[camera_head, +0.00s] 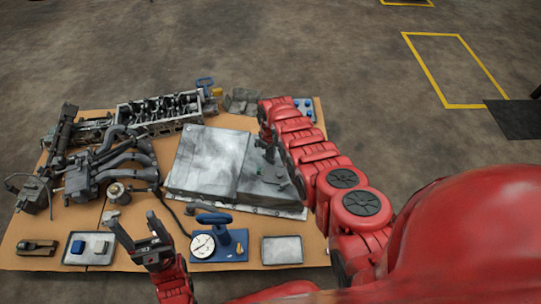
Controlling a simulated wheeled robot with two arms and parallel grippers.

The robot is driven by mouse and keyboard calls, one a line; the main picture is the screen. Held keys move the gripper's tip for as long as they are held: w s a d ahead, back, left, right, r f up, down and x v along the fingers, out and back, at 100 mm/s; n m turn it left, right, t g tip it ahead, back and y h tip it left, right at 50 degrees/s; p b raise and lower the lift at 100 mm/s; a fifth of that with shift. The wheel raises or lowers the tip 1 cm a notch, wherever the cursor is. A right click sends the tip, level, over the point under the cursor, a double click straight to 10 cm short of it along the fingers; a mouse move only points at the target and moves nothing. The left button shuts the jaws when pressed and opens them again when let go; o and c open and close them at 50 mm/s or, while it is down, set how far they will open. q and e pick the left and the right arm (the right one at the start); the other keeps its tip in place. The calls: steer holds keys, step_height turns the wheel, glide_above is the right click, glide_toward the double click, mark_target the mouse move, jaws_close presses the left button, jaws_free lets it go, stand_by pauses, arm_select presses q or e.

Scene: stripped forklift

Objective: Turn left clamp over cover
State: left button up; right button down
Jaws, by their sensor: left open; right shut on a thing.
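The grey metal cover (207,160) lies in the middle of the table, with a darker grey housing section (262,187) at its right. My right gripper (267,138) is at the far end of the red arm, over the upper right of this assembly. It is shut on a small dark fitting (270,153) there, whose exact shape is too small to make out. I cannot pick out the left clamp with certainty. My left gripper (138,238) is open and empty, in front of the table's left half and apart from the cover.
An engine block (160,114) and a dark pipe manifold (125,155) stand left of the cover. A blue-handled gauge device (226,243), a tray with blue pieces (89,248), and an empty tray (282,251) line the front.

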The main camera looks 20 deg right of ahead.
stand_by(0.5)
steer(key=c, duration=0.9)
jaws_free()
steer(key=shift+r, duration=0.1)
step_height(320, 180, up, 6)
steer(key=p, duration=0.5)
steer(key=shift+r+p, duration=0.25)
steer(key=shift+p, duration=0.1)
step_height(320, 180, up, 11)
steer(key=p, duration=0.2)
steer(key=shift+f, duration=0.15)
